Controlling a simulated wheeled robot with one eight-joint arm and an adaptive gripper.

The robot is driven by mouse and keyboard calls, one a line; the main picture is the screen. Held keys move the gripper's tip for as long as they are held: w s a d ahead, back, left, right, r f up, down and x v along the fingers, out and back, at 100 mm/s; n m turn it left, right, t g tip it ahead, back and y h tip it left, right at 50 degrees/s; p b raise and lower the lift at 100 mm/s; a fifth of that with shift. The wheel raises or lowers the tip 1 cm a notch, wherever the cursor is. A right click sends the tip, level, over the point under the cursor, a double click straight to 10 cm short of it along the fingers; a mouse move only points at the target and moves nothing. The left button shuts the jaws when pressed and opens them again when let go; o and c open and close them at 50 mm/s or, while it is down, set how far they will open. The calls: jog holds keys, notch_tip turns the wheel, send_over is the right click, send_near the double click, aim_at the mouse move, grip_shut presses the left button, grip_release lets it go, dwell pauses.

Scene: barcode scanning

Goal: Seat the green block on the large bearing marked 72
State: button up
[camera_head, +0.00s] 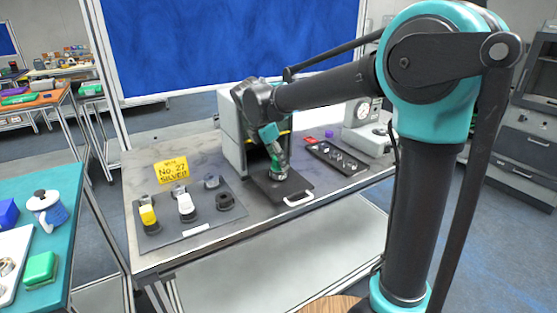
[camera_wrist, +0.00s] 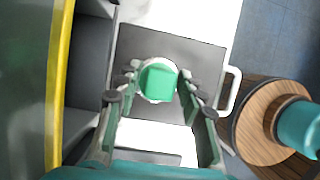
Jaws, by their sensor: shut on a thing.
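My gripper (camera_head: 276,163) is low over the black plate with a white handle (camera_head: 298,199), in front of a grey box. In the wrist view, the fingers (camera_wrist: 157,85) stand on both sides of a green block (camera_wrist: 159,82) with a pale round rim showing around it. My gripper is shut on this green block. I cannot tell whether its base touches the plate (camera_wrist: 190,50). On the grey mat at the left, a dark ring (camera_head: 225,201) lies with nothing on it. No mark 72 can be read on any ring.
The grey mat (camera_head: 165,230) also bears a yellow block (camera_head: 148,214) and a white block (camera_head: 186,204) on dark bases, with a yellow sign (camera_head: 172,169) behind. The grey box (camera_head: 231,135) stands close to my gripper. A black tray of small parts (camera_head: 335,157) lies at the right.

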jog(key=shift+f, duration=0.25)
jog(key=o, duration=1.7)
jog(key=shift+r, duration=0.1)
jog(key=shift+r, duration=3.65)
